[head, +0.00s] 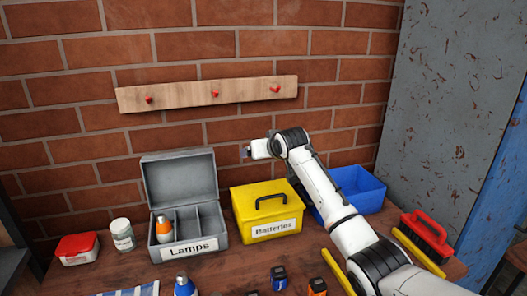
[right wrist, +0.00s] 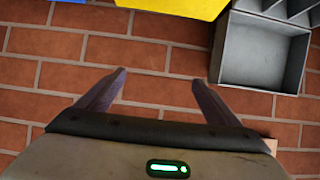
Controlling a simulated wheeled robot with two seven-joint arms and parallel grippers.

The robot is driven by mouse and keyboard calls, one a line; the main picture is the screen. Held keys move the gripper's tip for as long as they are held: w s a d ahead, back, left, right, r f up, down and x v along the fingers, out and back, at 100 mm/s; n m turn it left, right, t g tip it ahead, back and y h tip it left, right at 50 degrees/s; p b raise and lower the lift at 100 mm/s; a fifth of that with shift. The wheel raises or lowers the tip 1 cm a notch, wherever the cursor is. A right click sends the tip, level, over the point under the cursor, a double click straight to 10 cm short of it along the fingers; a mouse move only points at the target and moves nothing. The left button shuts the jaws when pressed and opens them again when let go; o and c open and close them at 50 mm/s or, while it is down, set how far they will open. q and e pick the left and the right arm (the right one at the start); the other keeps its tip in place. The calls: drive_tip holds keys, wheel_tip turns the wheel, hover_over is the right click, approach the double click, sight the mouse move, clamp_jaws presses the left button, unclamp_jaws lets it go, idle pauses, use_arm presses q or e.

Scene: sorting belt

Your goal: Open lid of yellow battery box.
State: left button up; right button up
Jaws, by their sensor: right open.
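The yellow battery box (head: 265,227) stands on the bench in the head view, its lid shut, with a black handle (head: 271,201) on top and a white "Batteries" label on the front. In the right wrist view a corner of yellow (right wrist: 190,6) shows at the top edge. My right gripper (head: 245,152) is above and behind the box, apart from it, near the brick wall. In the right wrist view its two fingers (right wrist: 158,78) are spread with nothing between them. My left gripper is not in view.
The grey "Lamps" box (head: 220,232) stands open left of the yellow box, its lid raised, with an orange-tipped lamp (head: 164,228) inside. A blue bin (head: 363,188) is to the right. A red-handled brush (head: 428,233), white jar (head: 122,234) and red-lidded container (head: 78,248) stand around.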

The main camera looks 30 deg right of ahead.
drive_tip(key=shift+r, duration=0.1)
drive_tip(key=w+r, duration=0.3)
drive_tip(key=w, duration=0.1)
drive_tip(key=shift+w+d+r, duration=0.1)
drive_tip(key=shift+d+r, duration=0.15)
drive_tip(key=shift+d, duration=0.05)
idle(0.4)
drive_tip(key=shift+r, duration=0.1)
drive_tip(key=b+v, duration=0.1)
drive_tip(key=v, duration=0.9)
idle(0.6)
